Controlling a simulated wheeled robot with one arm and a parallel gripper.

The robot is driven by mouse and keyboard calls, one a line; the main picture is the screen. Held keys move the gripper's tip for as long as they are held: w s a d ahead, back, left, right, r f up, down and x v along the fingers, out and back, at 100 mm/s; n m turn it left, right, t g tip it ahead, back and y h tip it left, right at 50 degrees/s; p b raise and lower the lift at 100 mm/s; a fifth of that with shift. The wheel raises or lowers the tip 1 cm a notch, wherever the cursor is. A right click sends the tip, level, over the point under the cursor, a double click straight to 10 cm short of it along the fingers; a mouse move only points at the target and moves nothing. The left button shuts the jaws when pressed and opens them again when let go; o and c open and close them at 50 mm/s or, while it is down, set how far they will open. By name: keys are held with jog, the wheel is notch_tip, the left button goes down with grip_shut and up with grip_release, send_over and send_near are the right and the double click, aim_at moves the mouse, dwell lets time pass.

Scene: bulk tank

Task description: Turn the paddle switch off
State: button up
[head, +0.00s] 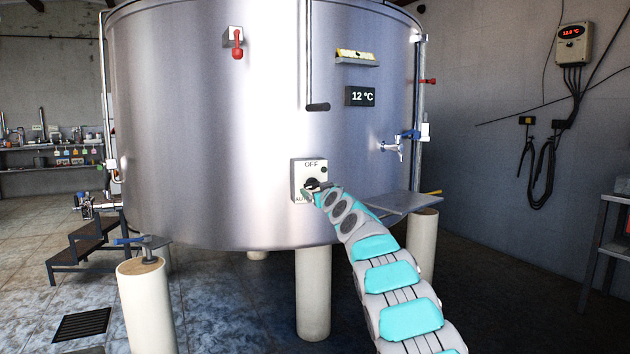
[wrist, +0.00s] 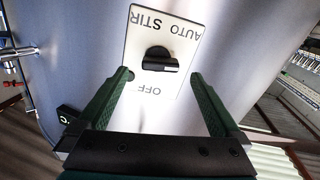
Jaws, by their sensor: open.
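The switch (head: 312,183) is a black rotary handle on a pale plate (head: 298,168) on the steel tank's front. The plate reads OFF at the top, with AUTO partly visible at lower left. In the wrist view the plate is upside down, with OFF at the bottom and AUTO and STIR at the top. There the black handle (wrist: 160,60) has its bar toward the right, slightly down, not lined up with OFF. My gripper (wrist: 160,76) is open and empty, its green fingers on either side of the handle, apart from it. My arm hides the plate's lower right in the head view.
A grey shelf (head: 405,203) juts out right of my arm. Dark steps (head: 80,250) stand at left. Open tiled floor lies at left.

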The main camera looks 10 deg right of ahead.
aim_at(314, 186)
jog(key=shift+w+a+r+p, duration=0.1)
jog(key=shift+w+a+p, duration=0.05)
jog(key=shift+w+p, duration=0.65)
jog(key=shift+w+a+r+p, duration=0.1)
jog(key=shift+w+p, duration=0.6)
jog(key=shift+p, duration=0.05)
jog(key=shift+w+f, duration=0.15)
jog(key=shift+f, duration=0.05)
jog(key=c, duration=1.4)
